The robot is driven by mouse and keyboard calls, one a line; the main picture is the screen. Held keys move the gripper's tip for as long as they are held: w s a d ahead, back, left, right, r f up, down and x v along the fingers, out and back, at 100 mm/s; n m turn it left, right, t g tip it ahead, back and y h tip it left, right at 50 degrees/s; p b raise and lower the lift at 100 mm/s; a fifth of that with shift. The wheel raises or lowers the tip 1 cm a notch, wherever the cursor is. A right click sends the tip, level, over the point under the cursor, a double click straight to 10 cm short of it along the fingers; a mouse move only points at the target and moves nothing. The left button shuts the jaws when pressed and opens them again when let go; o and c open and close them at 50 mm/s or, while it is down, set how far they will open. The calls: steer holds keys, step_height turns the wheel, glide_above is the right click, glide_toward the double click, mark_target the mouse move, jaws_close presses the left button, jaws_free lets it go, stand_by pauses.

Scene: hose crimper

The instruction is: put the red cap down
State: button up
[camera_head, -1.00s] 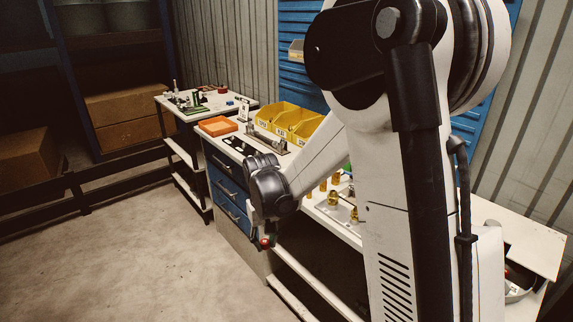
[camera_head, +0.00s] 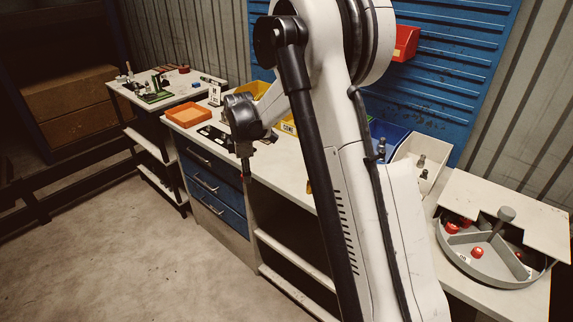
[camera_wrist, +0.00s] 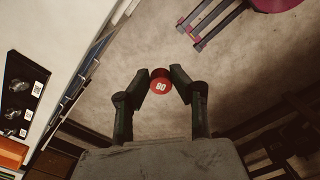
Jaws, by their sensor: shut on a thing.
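The red cap (camera_wrist: 160,80) is a small cylinder with a white number that looks like 80 on its face. My gripper (camera_wrist: 161,82) is shut on it, one dark finger on each side. In the head view my gripper (camera_head: 246,165) points down in front of the bench's front edge, and the red cap (camera_head: 246,180) shows small at its tip. In the wrist view only floor lies beneath the cap.
The white bench (camera_head: 290,178) has blue drawers (camera_head: 202,183) and an orange tray (camera_head: 188,114). A round grey tray (camera_head: 500,268) with compartments at the right holds several red caps. Beside it is a whitish open bin (camera_head: 405,165). A side table (camera_head: 185,92) stands at the far left.

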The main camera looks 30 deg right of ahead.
steer(key=w+d+r+n+p, duration=0.3)
steer(key=w+d+n, duration=0.45)
steer(key=n, duration=0.35)
steer(key=n+p, duration=0.2)
steer(key=p, duration=0.1)
glide_above(276, 160)
step_height(276, 160, down, 6)
steer(key=shift+w+f, duration=0.15)
steer(key=shift+f, duration=2)
steer(key=shift+f, duration=0.15)
steer(key=o, duration=0.7)
